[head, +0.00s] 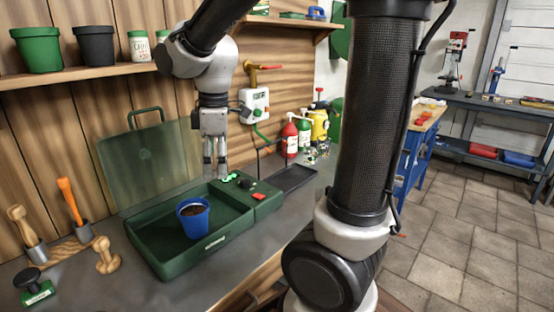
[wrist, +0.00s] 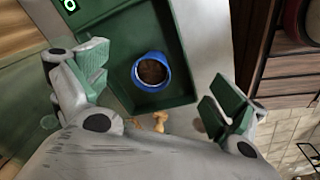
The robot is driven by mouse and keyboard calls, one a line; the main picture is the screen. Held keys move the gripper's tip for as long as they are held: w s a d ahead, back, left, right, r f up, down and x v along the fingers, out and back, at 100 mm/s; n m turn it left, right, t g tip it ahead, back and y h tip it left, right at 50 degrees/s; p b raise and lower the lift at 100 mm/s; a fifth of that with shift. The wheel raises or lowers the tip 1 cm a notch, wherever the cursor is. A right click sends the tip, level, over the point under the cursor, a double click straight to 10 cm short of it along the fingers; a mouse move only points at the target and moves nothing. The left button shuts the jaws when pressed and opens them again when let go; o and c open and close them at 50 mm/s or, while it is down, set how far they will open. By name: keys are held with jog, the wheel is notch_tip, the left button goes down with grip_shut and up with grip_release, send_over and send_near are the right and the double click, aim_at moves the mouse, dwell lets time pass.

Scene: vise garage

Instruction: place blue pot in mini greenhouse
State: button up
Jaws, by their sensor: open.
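The blue pot (head: 193,217), filled with dark soil, stands upright inside the green tray of the mini greenhouse (head: 160,262). It also shows in the wrist view (wrist: 151,73), in the tray near its wall. The greenhouse's clear lid (head: 150,165) is raised and leans back toward the wooden wall. My gripper (head: 214,172) is above the back right part of the greenhouse, pointing down. In the wrist view, my gripper (wrist: 160,85) has its fingers wide apart with nothing between them. It is apart from the pot.
A control panel with a red switch (head: 258,196) is at the greenhouse's right end. A dark shallow tray (head: 290,180) lies to its right. A shelf (head: 85,75) with pots is above.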

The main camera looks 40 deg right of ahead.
jog(key=s+d+r+m+t, duration=0.3)
jog(key=s+d+m, duration=0.6)
jog(key=s+m, duration=0.3)
jog(key=s+r, duration=0.1)
jog(key=s, duration=0.2)
jog(key=shift+d+m, duration=0.2)
jog(key=shift+m, duration=0.1)
jog(key=shift+c, duration=0.3)
